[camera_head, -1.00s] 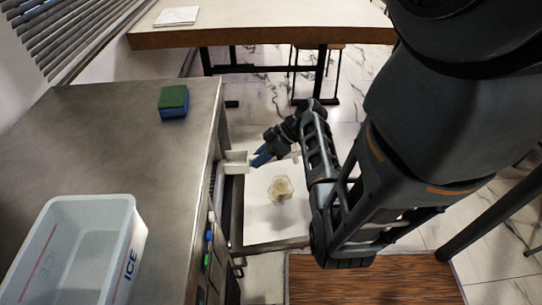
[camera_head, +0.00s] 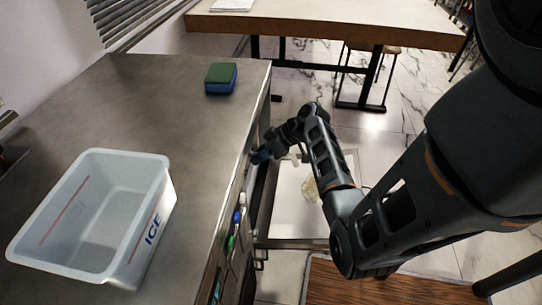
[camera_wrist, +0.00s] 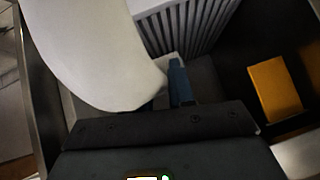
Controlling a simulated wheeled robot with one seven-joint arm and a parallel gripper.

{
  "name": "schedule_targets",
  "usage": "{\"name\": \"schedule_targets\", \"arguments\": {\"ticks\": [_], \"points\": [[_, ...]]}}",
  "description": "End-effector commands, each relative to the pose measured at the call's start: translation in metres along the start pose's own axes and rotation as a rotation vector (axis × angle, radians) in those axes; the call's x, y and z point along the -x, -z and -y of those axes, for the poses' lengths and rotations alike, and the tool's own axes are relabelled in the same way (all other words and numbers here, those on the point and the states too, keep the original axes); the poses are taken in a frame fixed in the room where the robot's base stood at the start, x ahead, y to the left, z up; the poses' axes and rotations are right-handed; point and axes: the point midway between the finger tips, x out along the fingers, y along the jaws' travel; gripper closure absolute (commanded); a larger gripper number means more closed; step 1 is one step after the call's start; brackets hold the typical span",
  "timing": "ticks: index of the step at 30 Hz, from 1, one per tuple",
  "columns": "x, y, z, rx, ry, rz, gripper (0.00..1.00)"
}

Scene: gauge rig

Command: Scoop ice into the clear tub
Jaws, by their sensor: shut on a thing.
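The clear tub (camera_head: 150,215), marked ICE, stands upright and empty on the steel counter at the left in the head view. My gripper (camera_head: 262,156) is low at the counter's front edge, beside the drawer's far end. In the wrist view, a large white, round-ended thing (camera_wrist: 90,50), apparently the scoop, lies against my gripper (camera_wrist: 175,90). One blue finger shows; the grip itself is mostly hidden.
A green and blue sponge (camera_head: 220,78) lies at the counter's far end. Markers (camera_head: 233,230) hang on the counter's front. The wrist view shows a white ribbed thing (camera_wrist: 185,25) and a yellow block (camera_wrist: 274,88). The counter's middle is clear.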

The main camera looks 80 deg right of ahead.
Motion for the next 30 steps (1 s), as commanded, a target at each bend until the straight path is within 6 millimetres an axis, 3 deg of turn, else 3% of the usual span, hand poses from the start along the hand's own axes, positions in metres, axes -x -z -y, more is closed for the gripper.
{"name": "schedule_targets", "arguments": {"ticks": [18, 30], "points": [[-0.075, 0.025, -0.006, 0.002, 0.000, -0.001, 1.00], [-0.094, 0.035, -0.007, 0.001, -0.001, -0.001, 1.00]]}}
